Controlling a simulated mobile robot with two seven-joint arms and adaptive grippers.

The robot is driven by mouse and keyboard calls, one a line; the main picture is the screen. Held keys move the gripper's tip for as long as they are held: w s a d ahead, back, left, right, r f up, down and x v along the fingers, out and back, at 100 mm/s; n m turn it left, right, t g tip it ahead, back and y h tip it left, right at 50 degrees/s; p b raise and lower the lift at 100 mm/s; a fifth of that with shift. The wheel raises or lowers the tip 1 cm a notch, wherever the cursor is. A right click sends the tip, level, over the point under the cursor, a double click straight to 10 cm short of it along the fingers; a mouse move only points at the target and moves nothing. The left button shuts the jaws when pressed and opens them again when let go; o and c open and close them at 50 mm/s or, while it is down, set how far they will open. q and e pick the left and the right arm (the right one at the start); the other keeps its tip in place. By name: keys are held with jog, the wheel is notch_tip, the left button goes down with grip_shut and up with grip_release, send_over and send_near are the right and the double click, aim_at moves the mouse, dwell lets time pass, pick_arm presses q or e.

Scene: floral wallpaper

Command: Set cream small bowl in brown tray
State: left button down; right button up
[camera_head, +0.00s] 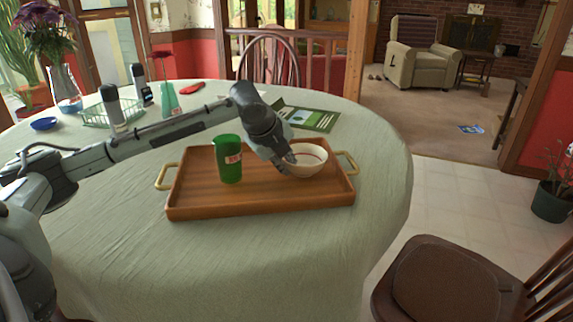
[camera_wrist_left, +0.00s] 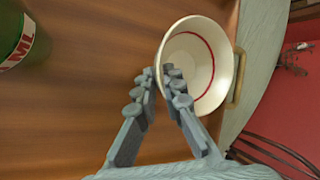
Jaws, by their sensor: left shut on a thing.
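The cream small bowl (camera_head: 308,163) with a red inner line is at the right end of the brown tray (camera_head: 262,208). In the left wrist view the bowl (camera_wrist_left: 207,52) shows its open inside, with the tray's wooden floor (camera_wrist_left: 90,90) beneath it. My left gripper (camera_head: 288,163) is shut on the bowl's near-left rim, with one finger inside and one outside; its fingers also show in the left wrist view (camera_wrist_left: 163,82). I cannot tell whether the bowl's base touches the tray floor. My right gripper is not in view.
A green cup (camera_head: 229,160) with a label stands in the tray left of the bowl. The tray has brass handles at both ends. The tablecloth before the tray is clear.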

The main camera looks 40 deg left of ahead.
pick_arm(q)
jog(key=shift+f, duration=0.1)
jog(key=c, duration=1.6)
grip_release()
jog(key=shift+c, duration=0.2)
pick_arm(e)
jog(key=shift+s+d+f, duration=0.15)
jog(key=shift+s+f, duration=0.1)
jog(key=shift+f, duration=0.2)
pick_arm(q)
jog(key=shift+s+r, duration=0.1)
jog(key=shift+r, duration=0.25)
jog(key=v, duration=1.1)
jog(key=shift+s+r+p, duration=0.2)
jog(key=shift+p, duration=0.25)
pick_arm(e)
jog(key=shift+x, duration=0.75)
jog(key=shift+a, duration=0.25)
